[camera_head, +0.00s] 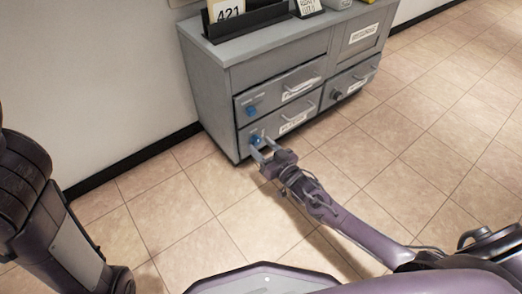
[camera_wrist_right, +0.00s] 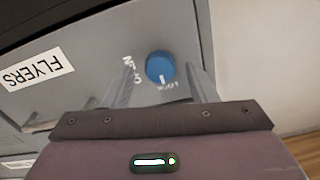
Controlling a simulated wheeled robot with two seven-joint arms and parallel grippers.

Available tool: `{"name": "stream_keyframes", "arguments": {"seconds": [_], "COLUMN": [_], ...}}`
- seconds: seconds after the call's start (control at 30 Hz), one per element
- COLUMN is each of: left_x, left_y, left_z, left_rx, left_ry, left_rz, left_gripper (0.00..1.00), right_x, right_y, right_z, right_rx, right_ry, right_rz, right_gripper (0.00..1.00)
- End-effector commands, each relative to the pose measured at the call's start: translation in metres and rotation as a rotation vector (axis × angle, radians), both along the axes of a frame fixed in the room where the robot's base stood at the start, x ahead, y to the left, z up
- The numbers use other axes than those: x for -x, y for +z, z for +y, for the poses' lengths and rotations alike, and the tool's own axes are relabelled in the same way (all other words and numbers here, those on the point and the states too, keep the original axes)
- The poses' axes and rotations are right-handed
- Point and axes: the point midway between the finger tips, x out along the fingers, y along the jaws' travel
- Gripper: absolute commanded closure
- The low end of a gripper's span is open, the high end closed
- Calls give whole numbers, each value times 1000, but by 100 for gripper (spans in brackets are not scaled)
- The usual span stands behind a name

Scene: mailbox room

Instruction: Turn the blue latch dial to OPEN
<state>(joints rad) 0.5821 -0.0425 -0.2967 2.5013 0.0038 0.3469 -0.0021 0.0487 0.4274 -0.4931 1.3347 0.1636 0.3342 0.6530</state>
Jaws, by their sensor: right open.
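The blue latch dial (camera_wrist_right: 159,66) sits on a grey drawer front with a FLYERS label (camera_wrist_right: 35,68). Its white mark points down toward the word LOCK in the right wrist view; the partly hidden OPEN lettering (camera_wrist_right: 128,70) is to its left. In the head view this dial (camera_head: 256,138) is on the lower left drawer. My right gripper (camera_head: 263,148) is open, its fingers either side of the dial in the right wrist view (camera_wrist_right: 160,85). I cannot tell whether they touch it. My left arm shows at the left edge of the head view, without its gripper.
A second blue dial (camera_head: 251,111) is on the drawer above, and a dark knob (camera_head: 337,95) is on the lower right drawer. The grey cabinet (camera_head: 212,100) stands against a white wall, with a black organiser (camera_head: 247,23) on top. The tiled floor (camera_head: 420,120) is clear.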

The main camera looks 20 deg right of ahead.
Motion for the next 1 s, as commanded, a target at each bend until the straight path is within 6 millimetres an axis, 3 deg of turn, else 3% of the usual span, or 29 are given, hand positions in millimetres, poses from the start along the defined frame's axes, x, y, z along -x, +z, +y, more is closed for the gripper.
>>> {"name": "stream_keyframes", "arguments": {"seconds": [0.37,0.73,1.0], "left_x": [0,0,0], "left_y": [-6,-6,-2], "left_z": [0,0,0], "left_rx": [-1,-1,-1], "left_ry": [0,-1,0], "left_rz": [2,2,2], "left_gripper": [64,64,64], "right_x": [-9,-9,-9], "right_y": [0,0,2], "right_z": [3,3,3], "right_rx": [0,0,-28], "right_ry": [-1,-1,-1], "right_rz": [1,1,10], "right_gripper": [48,93,92]}}
